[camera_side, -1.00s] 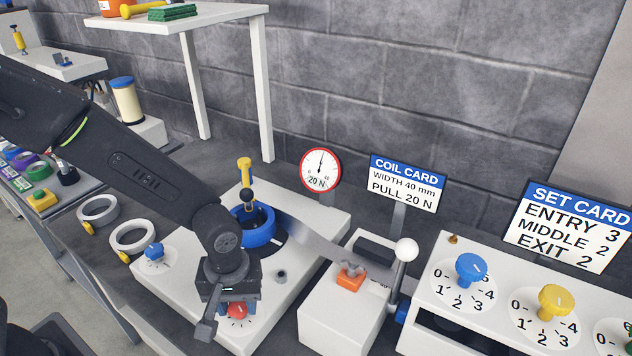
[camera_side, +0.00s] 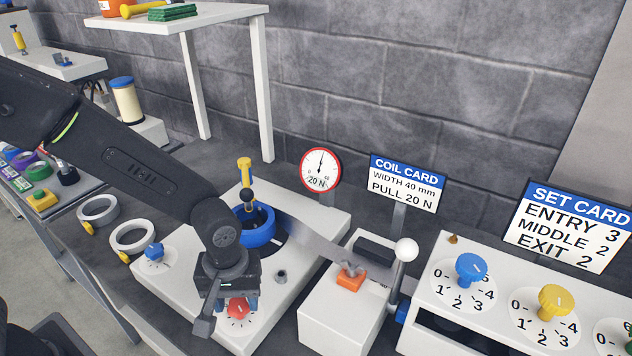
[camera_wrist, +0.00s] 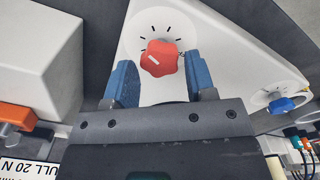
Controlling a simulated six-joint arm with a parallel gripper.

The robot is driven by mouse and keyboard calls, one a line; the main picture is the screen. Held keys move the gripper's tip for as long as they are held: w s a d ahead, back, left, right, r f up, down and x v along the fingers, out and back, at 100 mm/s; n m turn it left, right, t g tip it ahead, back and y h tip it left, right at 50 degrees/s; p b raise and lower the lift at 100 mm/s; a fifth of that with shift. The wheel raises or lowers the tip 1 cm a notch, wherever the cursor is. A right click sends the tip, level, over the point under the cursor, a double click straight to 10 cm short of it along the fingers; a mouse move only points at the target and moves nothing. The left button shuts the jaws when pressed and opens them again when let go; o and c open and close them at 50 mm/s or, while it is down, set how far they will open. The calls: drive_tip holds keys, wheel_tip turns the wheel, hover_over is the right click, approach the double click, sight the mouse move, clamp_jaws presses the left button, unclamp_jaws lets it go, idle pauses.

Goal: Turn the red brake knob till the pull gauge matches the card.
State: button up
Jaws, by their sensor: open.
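The red brake knob (camera_side: 238,308) sits on a white dial at the front corner of the white feed base; it also shows in the wrist view (camera_wrist: 160,58) with a white pointer mark. My gripper (camera_wrist: 163,82) is open, its blue fingers on either side of the knob and apart from it. The pull gauge (camera_side: 320,170) has a red rim, reads "20 N", and its needle points almost straight up. The coil card (camera_side: 405,186) reads "WIDTH 40 mm, PULL 20 N".
A blue coil (camera_side: 251,226) feeds a grey strip (camera_side: 318,243) past an orange clamp (camera_side: 350,278) and a white ball lever (camera_side: 404,250). A blue knob (camera_side: 154,252) is on the base's left. The set card (camera_side: 570,230) and dial box (camera_side: 437,262) stand right.

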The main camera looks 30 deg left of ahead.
drive_tip(key=shift+r, duration=2.45)
drive_tip(key=o, duration=0.3)
wheel_tip(320, 180, up, 6)
